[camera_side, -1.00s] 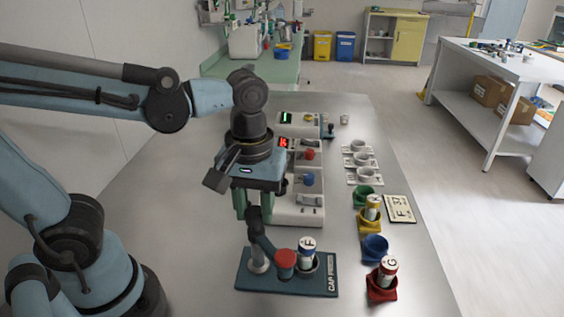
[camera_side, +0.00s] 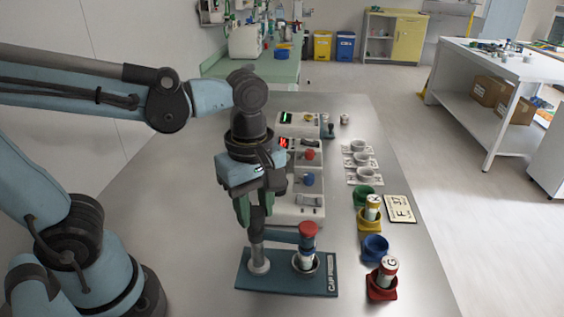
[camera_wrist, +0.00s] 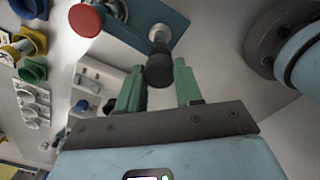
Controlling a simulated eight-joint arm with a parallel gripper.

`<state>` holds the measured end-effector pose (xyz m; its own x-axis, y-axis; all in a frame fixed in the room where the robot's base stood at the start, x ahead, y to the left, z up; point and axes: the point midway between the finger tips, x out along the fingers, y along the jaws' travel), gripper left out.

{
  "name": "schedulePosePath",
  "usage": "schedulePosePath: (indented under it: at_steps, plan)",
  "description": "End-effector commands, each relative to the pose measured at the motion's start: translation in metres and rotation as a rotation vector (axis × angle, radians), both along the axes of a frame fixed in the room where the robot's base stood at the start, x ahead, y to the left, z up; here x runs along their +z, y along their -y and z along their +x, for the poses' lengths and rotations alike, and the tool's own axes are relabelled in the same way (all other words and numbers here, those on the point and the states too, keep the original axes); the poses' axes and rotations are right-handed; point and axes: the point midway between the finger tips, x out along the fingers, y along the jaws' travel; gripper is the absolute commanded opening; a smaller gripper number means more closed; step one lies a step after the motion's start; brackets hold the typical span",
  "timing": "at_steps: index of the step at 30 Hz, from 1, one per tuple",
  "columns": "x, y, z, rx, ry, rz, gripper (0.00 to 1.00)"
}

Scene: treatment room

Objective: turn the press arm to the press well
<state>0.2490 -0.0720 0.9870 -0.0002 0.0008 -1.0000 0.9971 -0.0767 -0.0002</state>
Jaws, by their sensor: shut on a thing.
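The cap press (camera_side: 330,284) is a dark teal plate with a grey post at its left and a press well (camera_side: 316,267) at its right. The press arm (camera_side: 282,237) reaches right from the post, with its red head (camera_side: 308,229) above the white vial (camera_side: 304,263) in the well. I cannot tell whether head and vial touch. My gripper (camera_side: 256,212) is shut on the press arm's dark handle above the post. In the wrist view the handle's dark knob (camera_wrist: 158,70) sits between my green fingers, and the red head (camera_wrist: 85,19) shows at upper left.
Right of the press stand a red holder (camera_side: 382,290) with a vial, an empty blue holder (camera_side: 375,248), a yellow holder (camera_side: 369,221) with a vial and a green holder (camera_side: 362,195). Control boxes (camera_side: 300,209) stand behind.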

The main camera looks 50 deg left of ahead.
Motion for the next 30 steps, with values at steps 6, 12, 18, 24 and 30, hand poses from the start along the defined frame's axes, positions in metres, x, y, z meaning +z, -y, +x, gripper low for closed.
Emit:
schedulePosePath:
  at_steps: [6, 12, 18, 24, 30]
  plan:
    - [-0.0007, 0.0013, -0.0006, 0.06, -0.001, -0.005, 0.0]
    - [-0.0007, 0.0014, -0.0006, 0.076, 0.0, -0.005, 0.0]
    - [-0.0008, 0.0015, -0.0006, 0.076, 0.0, -0.005, 0.0]
    - [-0.0007, 0.0014, -0.0005, 0.076, 0.0, -0.005, 0.47]
    - [-0.0004, 0.0008, -0.0003, 0.076, 0.0, -0.003, 0.61]
